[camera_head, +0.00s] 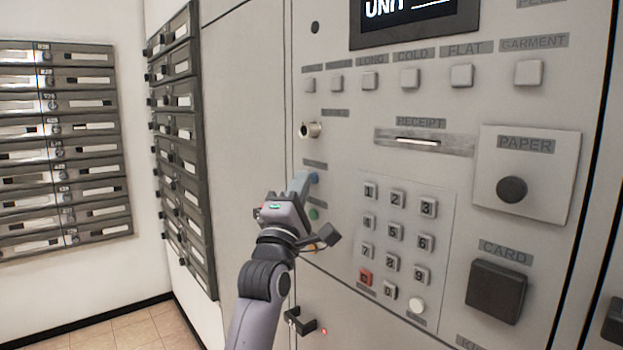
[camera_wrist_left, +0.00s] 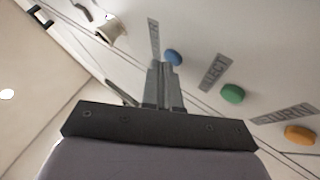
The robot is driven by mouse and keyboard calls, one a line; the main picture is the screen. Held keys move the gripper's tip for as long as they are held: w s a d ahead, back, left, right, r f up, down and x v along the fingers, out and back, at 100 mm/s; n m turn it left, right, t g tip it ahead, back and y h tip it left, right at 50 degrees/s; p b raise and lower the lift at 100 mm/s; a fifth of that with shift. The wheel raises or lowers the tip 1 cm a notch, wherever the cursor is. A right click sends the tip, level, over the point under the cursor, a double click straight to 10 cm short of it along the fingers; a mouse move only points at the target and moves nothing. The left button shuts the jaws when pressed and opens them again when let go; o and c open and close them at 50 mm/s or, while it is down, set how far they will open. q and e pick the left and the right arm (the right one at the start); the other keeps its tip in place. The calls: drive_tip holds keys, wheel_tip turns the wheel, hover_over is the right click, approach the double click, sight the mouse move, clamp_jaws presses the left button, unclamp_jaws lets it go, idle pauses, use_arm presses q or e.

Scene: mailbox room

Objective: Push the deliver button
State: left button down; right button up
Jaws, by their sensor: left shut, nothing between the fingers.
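A blue round button (camera_head: 314,177) sits on the grey wall panel, with a label above it too small to read. It also shows in the wrist view (camera_wrist_left: 173,58). My left gripper (camera_head: 301,180) is shut and empty. Its fingertips (camera_wrist_left: 160,68) are right beside the blue button and partly overlap it in the wrist view; I cannot tell whether they touch. A green button (camera_head: 314,214), labelled with letters ending in "LECT", lies below it. An orange button (camera_wrist_left: 299,134) with a "RETURN" label follows, mostly hidden by my gripper in the head view. My right gripper is not in view.
A round metal knob or lock (camera_head: 310,130) sticks out above the blue button. A keypad (camera_head: 396,235) and a receipt slot (camera_head: 420,142) are to the right. Grey mailboxes (camera_head: 180,130) stand to the left.

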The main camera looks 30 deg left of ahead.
use_arm(q)
drive_tip(key=shift+s, duration=0.1)
idle(0.4)
drive_tip(key=shift+s+a+p, duration=0.25)
drive_tip(key=shift+s+p, duration=0.05)
drive_tip(key=shift+s, duration=0.3)
drive_tip(key=s, duration=0.1)
drive_tip(key=s+a, duration=0.1)
drive_tip(key=s, duration=0.1)
drive_tip(key=s+a+p, duration=0.1)
drive_tip(key=shift+s, duration=0.35)
idle(0.4)
